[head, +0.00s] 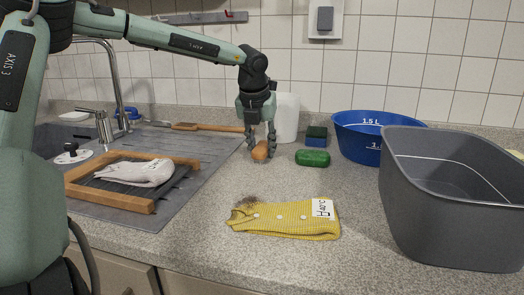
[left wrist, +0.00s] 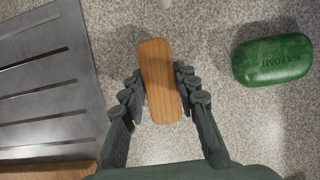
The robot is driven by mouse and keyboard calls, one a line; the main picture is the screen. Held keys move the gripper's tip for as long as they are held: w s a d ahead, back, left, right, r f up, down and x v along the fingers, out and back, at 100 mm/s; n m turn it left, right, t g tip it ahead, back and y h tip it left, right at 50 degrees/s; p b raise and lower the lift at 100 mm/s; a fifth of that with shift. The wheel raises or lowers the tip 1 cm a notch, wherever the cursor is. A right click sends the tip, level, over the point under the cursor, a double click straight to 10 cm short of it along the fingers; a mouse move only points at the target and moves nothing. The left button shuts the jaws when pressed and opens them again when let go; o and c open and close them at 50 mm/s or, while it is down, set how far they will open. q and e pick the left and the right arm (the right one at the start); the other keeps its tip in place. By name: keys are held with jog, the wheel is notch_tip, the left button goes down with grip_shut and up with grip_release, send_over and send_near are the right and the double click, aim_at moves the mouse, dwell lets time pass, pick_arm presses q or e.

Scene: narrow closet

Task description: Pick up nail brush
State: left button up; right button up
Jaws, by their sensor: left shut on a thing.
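The nail brush (head: 260,150) is a small wooden block with rounded ends. It is at the counter's middle, between the grey drainer and the green soap. My left gripper (head: 257,138) points down over it and is shut on it, with fingers on both long sides. In the left wrist view the brush (left wrist: 160,80) lies lengthwise between the fingers of the left gripper (left wrist: 163,88), its wooden back facing up. Its bristles are hidden. I cannot tell whether it touches the counter. My right gripper is not in view.
Green soap (head: 313,158) lies right of the brush, with a sponge (head: 317,134) and white container (head: 286,118) behind. A blue basin (head: 365,142) and grey tub (head: 440,215) stand at right. A yellow knit piece (head: 285,219) lies in front. The grey drainer (head: 215,152) is left.

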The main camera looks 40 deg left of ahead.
aim_at(264, 144)
pick_arm(q)
jog(key=shift+r, duration=0.1)
jog(key=shift+r, duration=0.65)
notch_tip(264, 144, up, 3)
jog(key=shift+f+b, duration=0.15)
jog(key=shift+b, duration=0.15)
jog(key=s+a+r, duration=0.5)
jog(key=a+r, duration=0.2)
jog(key=a, duration=0.3)
jog(key=shift+s+a+b, duration=0.15)
jog(key=shift+s+b, duration=0.15)
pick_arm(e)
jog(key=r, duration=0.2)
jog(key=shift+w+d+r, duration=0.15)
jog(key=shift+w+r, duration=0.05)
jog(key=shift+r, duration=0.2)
pick_arm(q)
jog(key=o, duration=0.4)
jog(key=shift+f, duration=0.1)
jog(key=shift+c, duration=1.3)
